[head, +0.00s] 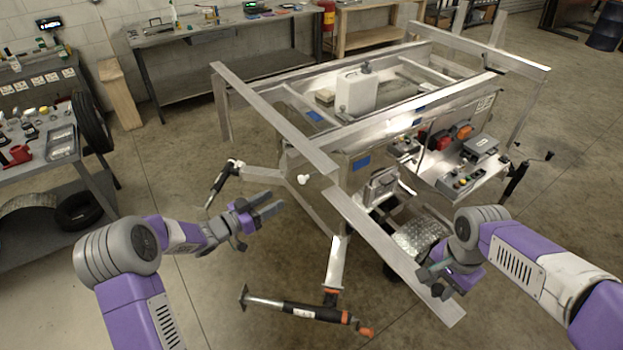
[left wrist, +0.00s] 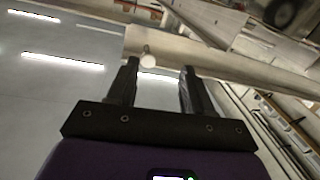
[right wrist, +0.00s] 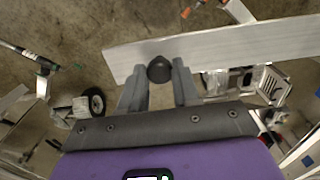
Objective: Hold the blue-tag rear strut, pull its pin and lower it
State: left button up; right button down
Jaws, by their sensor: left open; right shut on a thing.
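A long aluminium bar (head: 375,235) slants down and right from the trailer's near corner. My right gripper (head: 432,274) is at its lower part. In the right wrist view its fingers (right wrist: 158,88) are closed about a dark round knob (right wrist: 159,69) in front of the bar (right wrist: 220,48). A blue tag (head: 362,161) shows on the trailer above the bar's upper end; I cannot tell for certain that it marks this bar. A pale round pin head (head: 303,180) sticks out near that corner. My left gripper (head: 268,208) is open and empty, left of it; the left wrist view shows the pin head (left wrist: 148,61) beyond the fingers.
The aluminium trailer (head: 410,115) fills the centre right. A jack with an orange end (head: 300,311) extends low in front, another black-handled one (head: 222,183) at left. A parts table (head: 85,158) stands left. Open floor lies between it and the trailer.

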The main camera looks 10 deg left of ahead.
aim_at(300, 180)
pick_arm(q)
jog(key=w+d+r+m, duration=0.1)
jog(key=w+d, duration=0.1)
jog(key=w+d+r+h, duration=0.1)
jog(key=w+d, duration=0.2)
jog(key=w+d+r+m+g, duration=0.1)
jog(key=w+d, duration=0.1)
jog(key=d, duration=0.1)
jog(key=shift+w+r+m+h, duration=0.2)
jog(key=shift+m+h, duration=0.1)
jog(key=shift+h, duration=0.1)
grip_shut()
dwell(0.3)
